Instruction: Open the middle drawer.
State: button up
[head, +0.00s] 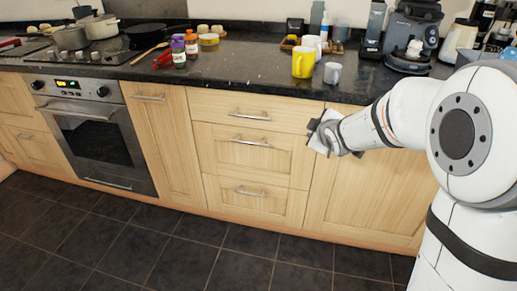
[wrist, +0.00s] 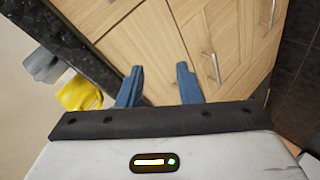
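The middle drawer (head: 225,150) is the second front down in a stack of three pale wood drawers. It is shut flush, with a horizontal metal bar handle (head: 251,142) near its top edge. My gripper (head: 312,127) is right of this handle, near the right edge of the stack, and apart from the handle. In the wrist view my two blue-grey fingers (wrist: 160,84) are spread, with nothing between them. That tilted view shows a bar handle (wrist: 215,67) right of the fingers and another further right (wrist: 267,97); I cannot tell for certain which drawers they belong to.
The top drawer (head: 212,104) and bottom drawer (head: 222,198) are shut. The dark granite worktop (head: 240,70) overhangs the fronts and carries a yellow mug (head: 303,62) and grey mug (head: 332,73) near its edge. The tiled floor (head: 190,255) before the drawers is clear.

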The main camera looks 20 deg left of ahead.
jog(key=w+a+f+n+y+b, duration=0.3)
jog(key=w+a+f+n+b, duration=0.15)
jog(key=a+f, duration=0.4)
jog(key=n+y+b, duration=0.5)
jog(key=n, duration=0.1)
send_near(250, 143)
jog(key=x, duration=0.4)
jog(key=shift+m, duration=0.35)
jog(key=b+x, duration=0.1)
jog(key=x, duration=0.5)
jog(key=shift+w+a+f, duration=0.1)
jog(key=shift+w+f, duration=0.05)
jog(key=shift+w, duration=0.1)
jog(key=shift+c, duration=0.2)
grip_shut()
